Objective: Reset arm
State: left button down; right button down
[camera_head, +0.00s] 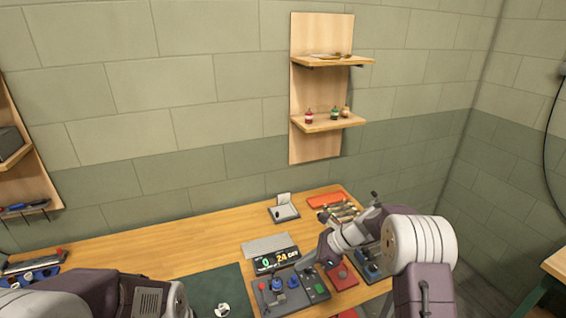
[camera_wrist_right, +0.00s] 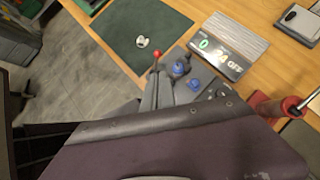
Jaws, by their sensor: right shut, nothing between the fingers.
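My right arm reaches in from the right in the head view. Its gripper (camera_head: 304,264) hangs over the control panel (camera_head: 318,291), small and partly merged with it. In the right wrist view the two fingers (camera_wrist_right: 158,88) lie together, shut and empty. Their tips point towards a red-knobbed lever (camera_wrist_right: 155,67) on the panel; whether they touch it I cannot tell. Blue knobs (camera_wrist_right: 180,68) stand just right of the fingers. My left arm shows at the lower left of the head view, but its gripper is not seen.
A display (camera_head: 276,260) reading "0", "24" and "OFF" stands behind the panel. A dark green mat (camera_head: 222,283) lies left of it. Tools and a red tray (camera_head: 327,200) are at the back right. A wooden wall shelf (camera_head: 330,124) holds small bottles.

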jog(key=s+n+h+b, duration=0.35)
jog(key=s+n, duration=0.25)
jog(key=s, duration=0.6)
jog(key=s+d+f+n+h, duration=0.4)
jog(key=s+d+n, duration=0.5)
jog(key=n, duration=0.6)
jog(key=shift+s+f+g+b, duration=0.3)
jog(key=shift+s+f+b, duration=0.15)
jog(key=shift+s+f, duration=0.55)
jog(key=shift+s+r+h, duration=0.15)
jog(key=shift+s+h, duration=0.1)
jog(key=shift+w, duration=0.1)
